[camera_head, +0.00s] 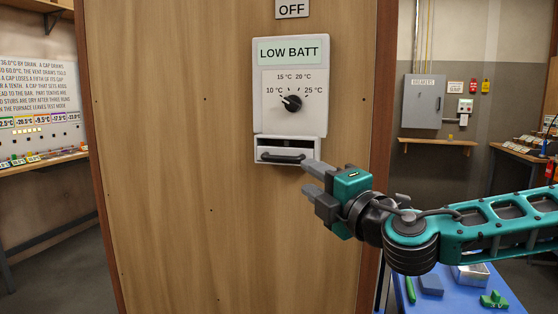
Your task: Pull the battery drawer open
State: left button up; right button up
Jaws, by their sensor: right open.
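A pale thermostat (292,90) is fixed to the wooden panel, with a LOW BATT display (289,51) and a black dial (292,103). The battery drawer (264,142) is at its bottom, with a dark bar handle (282,158). A dark gap shows above the handle, and I cannot tell how far out the drawer sits. My right gripper (309,176) is open, just right of and slightly below the handle. Its grey fingers point left and overlap the drawer's lower right corner in the picture. I cannot tell whether they touch it. My left gripper is out of view.
The wooden panel (200,210) is bare left of and below the thermostat. A blue table (460,298) with green and grey pieces stands below my right arm. A grey breaker box (423,101) and a shelf (438,143) are on the back wall. A workbench stands at left.

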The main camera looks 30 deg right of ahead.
aim_at(282, 160)
jog(key=w+p, duration=0.1)
jog(key=w, duration=0.2)
jog(key=w+r+p, duration=0.1)
jog(key=w+p, duration=0.1)
jog(key=w, duration=0.1)
jog(key=w+p, duration=0.1)
jog(key=w, duration=0.2)
jog(key=shift+w+d+r+p, duration=0.2)
jog(key=shift+d+p, duration=0.15)
jog(key=shift+p, duration=0.05)
jog(key=shift+w, duration=0.6)
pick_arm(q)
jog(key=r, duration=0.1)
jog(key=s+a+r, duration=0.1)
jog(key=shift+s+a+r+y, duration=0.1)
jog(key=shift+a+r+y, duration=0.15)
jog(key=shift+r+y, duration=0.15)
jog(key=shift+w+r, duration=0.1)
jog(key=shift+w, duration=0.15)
pick_arm(e)
grip_shut()
